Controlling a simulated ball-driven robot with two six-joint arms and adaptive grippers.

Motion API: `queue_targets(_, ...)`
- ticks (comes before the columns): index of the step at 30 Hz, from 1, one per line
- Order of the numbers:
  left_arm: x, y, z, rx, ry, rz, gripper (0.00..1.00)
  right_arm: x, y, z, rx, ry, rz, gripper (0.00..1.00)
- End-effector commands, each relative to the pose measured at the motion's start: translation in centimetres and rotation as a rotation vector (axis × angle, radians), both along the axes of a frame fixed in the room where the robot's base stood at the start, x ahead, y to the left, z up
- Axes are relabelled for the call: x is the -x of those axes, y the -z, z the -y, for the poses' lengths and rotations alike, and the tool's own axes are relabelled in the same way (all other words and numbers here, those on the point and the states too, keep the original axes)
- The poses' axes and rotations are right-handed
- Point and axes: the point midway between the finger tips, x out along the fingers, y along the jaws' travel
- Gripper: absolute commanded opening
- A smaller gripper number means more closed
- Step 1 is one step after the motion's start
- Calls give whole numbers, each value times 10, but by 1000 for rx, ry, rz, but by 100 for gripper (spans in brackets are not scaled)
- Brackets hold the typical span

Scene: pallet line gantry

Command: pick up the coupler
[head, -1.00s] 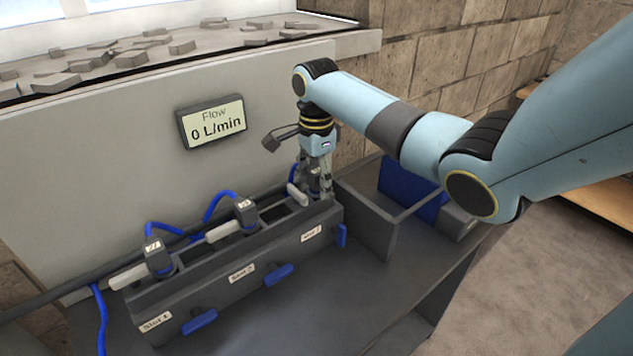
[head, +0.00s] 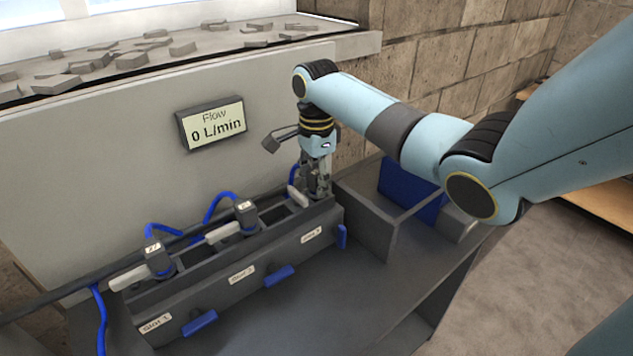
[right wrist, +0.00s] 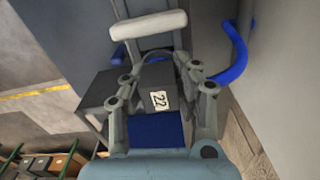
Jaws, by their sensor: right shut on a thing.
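My right gripper (head: 318,190) points down at the right end of the grey slotted rack (head: 240,275), at the slot whose label looks like Slot 3. It is shut on a dark coupler marked 22 (right wrist: 125,90), its fingers on both sides of the body in the right wrist view. This coupler has a white handle (right wrist: 148,25) and a blue hose beside it; in the head view the gripper mostly hides it, and I cannot tell whether it is lifted. Two other dark couplers stand in the rack, one at the left (head: 157,258) and one in the middle (head: 246,214). My left gripper is not in view.
Blue levers (head: 200,322) stick out along the rack's front. A grey open bin (head: 372,215) with a blue panel stands right of the rack. A flow display (head: 211,123) on the wall panel reads 0 L/min. The tabletop before the rack is clear.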

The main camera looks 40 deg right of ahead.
Motion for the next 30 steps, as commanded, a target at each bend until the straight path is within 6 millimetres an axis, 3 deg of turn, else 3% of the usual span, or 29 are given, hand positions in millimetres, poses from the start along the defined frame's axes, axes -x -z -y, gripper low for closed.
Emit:
queue_targets(5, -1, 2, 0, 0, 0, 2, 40, -1, -15, 1, 2, 0, 4, 0)
queue_targets(9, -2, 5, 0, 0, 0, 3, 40, -2, -38, 1, 2, -1, 6, 0)
queue_targets(21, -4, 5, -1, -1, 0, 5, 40, 72, -88, 43, 8, 0, 0, 0)
queue_targets(30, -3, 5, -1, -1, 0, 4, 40, 97, -106, 56, 3, 0, 0, 0)
